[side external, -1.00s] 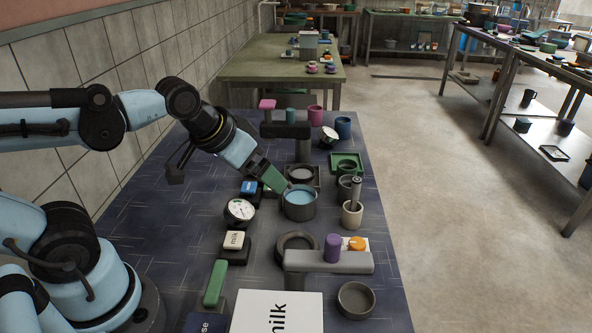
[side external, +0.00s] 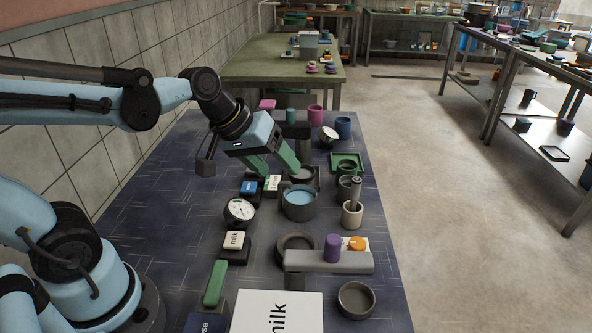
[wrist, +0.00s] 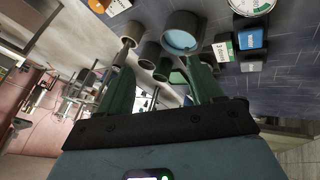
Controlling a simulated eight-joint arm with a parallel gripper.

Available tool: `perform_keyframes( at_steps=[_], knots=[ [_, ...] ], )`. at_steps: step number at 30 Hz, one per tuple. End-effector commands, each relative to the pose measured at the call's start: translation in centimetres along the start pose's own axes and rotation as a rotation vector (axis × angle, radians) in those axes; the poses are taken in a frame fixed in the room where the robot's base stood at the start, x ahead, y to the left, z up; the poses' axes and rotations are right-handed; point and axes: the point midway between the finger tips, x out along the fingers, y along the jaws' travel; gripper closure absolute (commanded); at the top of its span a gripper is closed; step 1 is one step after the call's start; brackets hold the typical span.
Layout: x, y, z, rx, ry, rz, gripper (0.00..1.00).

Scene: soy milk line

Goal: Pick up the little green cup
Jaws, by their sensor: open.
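A small teal-green cup (side external: 291,115) stands toward the far end of the dark table in the side view, just behind a dark grey stand that may hide its base. I cannot pick it out in the wrist view. My gripper (side external: 281,170) has green fingers spread apart with nothing between them. It points down over the middle of the table, behind the pot of blue liquid and nearer the camera than the green cup. In the wrist view my gripper (wrist: 163,75) also shows two separated fingers.
The pot (side external: 299,203) stands near my fingers, with a round gauge (side external: 239,211) to its left. A magenta cup (side external: 315,113) and blue cup (side external: 343,127) stand right of the green cup. A green tray (side external: 337,156) and a dark grey stand (side external: 300,145) are close by.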

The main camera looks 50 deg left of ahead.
Motion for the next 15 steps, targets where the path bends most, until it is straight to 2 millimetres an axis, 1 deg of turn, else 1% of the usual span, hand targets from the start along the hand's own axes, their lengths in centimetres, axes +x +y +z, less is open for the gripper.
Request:
perform_keyframes(
  at_steps=[1,6,11,15],
  knots=[
    [0.5,0.4,-1.1,-0.095,-0.021,0.021,0.34],
    [2.5,1.6,-4.1,-0.427,-0.106,0.099,0.34],
    [4.8,2.2,-6.9,-0.729,-0.199,0.168,0.34],
    [7.1,2.2,-9.4,-0.984,-0.292,0.226,0.34]
  ],
)
